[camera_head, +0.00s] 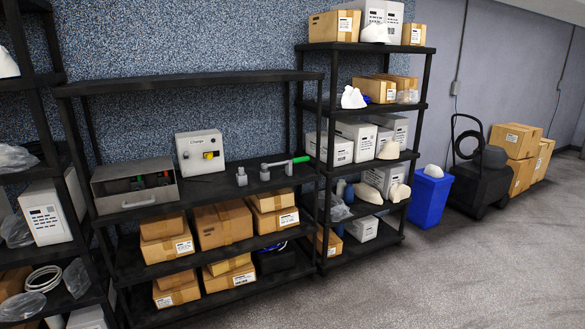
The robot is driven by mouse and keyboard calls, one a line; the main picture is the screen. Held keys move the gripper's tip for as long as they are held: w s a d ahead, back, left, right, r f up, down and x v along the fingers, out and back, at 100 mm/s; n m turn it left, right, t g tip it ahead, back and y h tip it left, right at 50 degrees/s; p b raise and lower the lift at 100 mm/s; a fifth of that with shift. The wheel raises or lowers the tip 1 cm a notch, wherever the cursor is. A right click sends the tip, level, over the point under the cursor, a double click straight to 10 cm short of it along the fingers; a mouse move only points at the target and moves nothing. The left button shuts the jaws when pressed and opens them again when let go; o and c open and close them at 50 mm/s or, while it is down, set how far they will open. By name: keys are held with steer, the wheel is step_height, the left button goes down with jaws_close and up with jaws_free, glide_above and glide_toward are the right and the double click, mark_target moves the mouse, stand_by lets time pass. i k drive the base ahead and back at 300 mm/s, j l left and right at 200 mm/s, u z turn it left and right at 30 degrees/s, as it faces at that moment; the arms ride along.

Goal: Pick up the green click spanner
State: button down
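A spanner with a green handle end (301,159) is on the work shelf of the middle black rack, towards its right end. Its grey shaft runs left from the green end to a small grey block fitting (265,172). More small grey fittings (242,176) stand beside it; I cannot tell whether the spanner rests on them or touches them. My gripper is not in view.
The black rack (220,185) also bears a grey open-fronted box (134,188) and a white control box (200,152). A taller rack (428,105) stands to its right, then a blue bin (430,198) and a dark wheeled machine (480,183). The grey floor (400,285) in front is clear.

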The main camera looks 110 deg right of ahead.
mark_target(264, 167)
steer(key=z, duration=3.8)
